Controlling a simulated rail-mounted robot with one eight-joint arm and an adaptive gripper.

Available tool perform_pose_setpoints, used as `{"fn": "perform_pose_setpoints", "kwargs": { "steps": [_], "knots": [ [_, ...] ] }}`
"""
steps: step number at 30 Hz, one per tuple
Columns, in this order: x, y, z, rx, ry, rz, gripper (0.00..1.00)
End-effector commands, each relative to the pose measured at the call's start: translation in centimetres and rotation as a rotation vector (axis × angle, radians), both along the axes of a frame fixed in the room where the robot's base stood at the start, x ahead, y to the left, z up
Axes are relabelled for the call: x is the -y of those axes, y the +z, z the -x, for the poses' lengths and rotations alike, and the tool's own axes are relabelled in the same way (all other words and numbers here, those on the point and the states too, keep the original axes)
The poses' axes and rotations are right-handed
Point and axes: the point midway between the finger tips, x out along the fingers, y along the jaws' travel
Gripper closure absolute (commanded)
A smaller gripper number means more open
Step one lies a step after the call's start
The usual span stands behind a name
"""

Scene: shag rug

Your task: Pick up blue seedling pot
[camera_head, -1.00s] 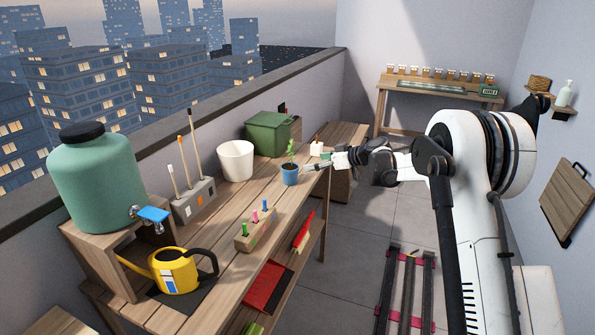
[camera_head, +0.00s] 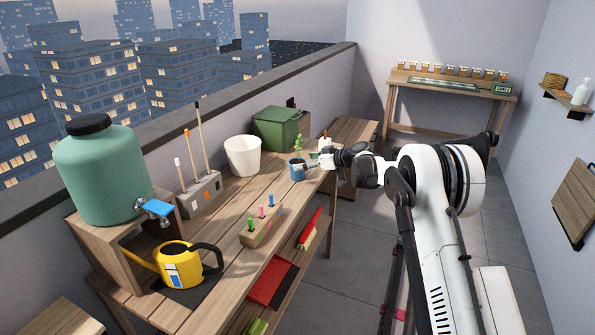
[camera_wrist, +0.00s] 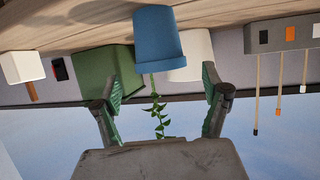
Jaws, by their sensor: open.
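The blue seedling pot (camera_head: 296,171) stands upright on the wooden workbench, with a green seedling growing from it. In the wrist view, which is upside down, the blue pot (camera_wrist: 157,38) is just ahead of my fingers and roughly centred between them; its seedling hangs into the gap. My gripper (camera_head: 311,165) is open and empty at the pot's right side in the head view. In the wrist view my gripper's (camera_wrist: 160,88) two green-padded fingers are spread apart. I cannot tell whether either finger touches the pot.
A white pot (camera_head: 242,156) and green bin (camera_head: 277,130) stand behind the blue pot. A peg block (camera_head: 262,228), tool holder (camera_head: 201,195), yellow watering can (camera_head: 180,268) and green tank (camera_head: 103,177) are farther along the workbench (camera_head: 224,224). Bare planks lie around the pot.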

Motion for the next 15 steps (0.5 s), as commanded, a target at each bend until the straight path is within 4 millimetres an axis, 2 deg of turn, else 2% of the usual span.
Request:
{"fn": "perform_pose_setpoints", "kwargs": {
  "steps": [9,15],
  "knots": [
    [-3.1,-2.2,-1.5,0.000,0.001,0.000,0.22],
    [-3.7,-2.5,-2.0,0.000,0.000,0.000,0.22]
  ]
}}
